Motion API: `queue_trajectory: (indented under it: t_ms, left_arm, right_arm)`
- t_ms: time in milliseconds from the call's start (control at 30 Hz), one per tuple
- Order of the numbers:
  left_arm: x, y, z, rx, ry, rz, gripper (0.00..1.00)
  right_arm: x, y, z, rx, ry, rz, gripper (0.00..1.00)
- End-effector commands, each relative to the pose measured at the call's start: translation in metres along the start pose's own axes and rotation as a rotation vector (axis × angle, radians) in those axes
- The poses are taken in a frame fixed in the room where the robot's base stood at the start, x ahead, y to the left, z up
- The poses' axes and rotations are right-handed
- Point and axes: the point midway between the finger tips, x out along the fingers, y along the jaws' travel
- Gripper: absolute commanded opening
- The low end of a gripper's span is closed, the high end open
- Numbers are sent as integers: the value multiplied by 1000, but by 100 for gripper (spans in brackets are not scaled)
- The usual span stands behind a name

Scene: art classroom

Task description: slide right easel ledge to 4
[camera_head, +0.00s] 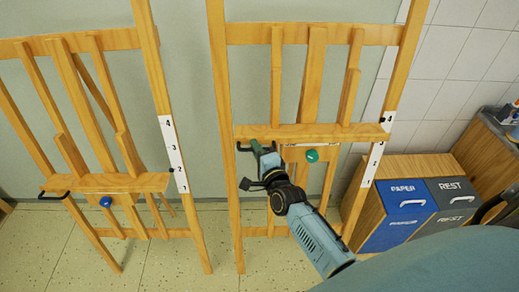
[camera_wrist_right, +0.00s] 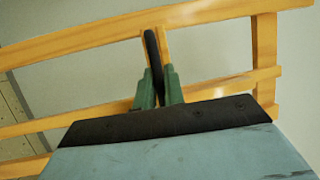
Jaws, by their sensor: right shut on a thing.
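The right easel (camera_head: 218,100) is wooden, with a wooden ledge (camera_head: 330,132) across it. A black handle (camera_head: 241,148) is at the ledge's left end and a green knob (camera_head: 312,156) sits below its middle. A white number strip (camera_head: 375,160) runs down the right post. The ledge's right end is beside the strip's top, close to the 4. My right gripper (camera_head: 259,149) is at the handle. In the right wrist view, its green fingers (camera_wrist_right: 160,88) are shut on the upright black handle (camera_wrist_right: 151,58). My left gripper is not in view.
A second easel (camera_head: 98,183) stands at left, with its ledge lower, a blue knob (camera_head: 106,201) and its own number strip (camera_head: 173,155). Blue paper (camera_head: 398,213) and dark rest (camera_head: 447,205) bins stand at right. Tiled floor (camera_head: 180,245) shows between the easels.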

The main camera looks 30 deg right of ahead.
Motion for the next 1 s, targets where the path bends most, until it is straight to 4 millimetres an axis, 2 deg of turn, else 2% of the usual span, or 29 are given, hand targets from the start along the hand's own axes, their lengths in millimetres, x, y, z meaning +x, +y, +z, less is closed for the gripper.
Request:
queue_trajectory:
  t_ms: [33, 167, 200, 333, 867, 1000]
  left_arm:
    - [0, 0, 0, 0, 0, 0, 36]
    - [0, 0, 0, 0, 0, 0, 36]
    - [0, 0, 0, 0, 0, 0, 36]
    - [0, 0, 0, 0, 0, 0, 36]
    - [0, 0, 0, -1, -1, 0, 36]
    - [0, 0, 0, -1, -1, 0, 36]
  right_arm:
    - [4, -10, -1, -3, 3, -25, 0]
    - [3, -11, -2, -4, 5, -26, 0]
    - [3, -11, -2, -4, 5, -26, 15]
    - [3, -10, -2, -3, 4, -23, 32]
    - [0, -4, -1, -1, 2, -10, 32]
    - [-10, -3, -1, 0, 2, -8, 32]
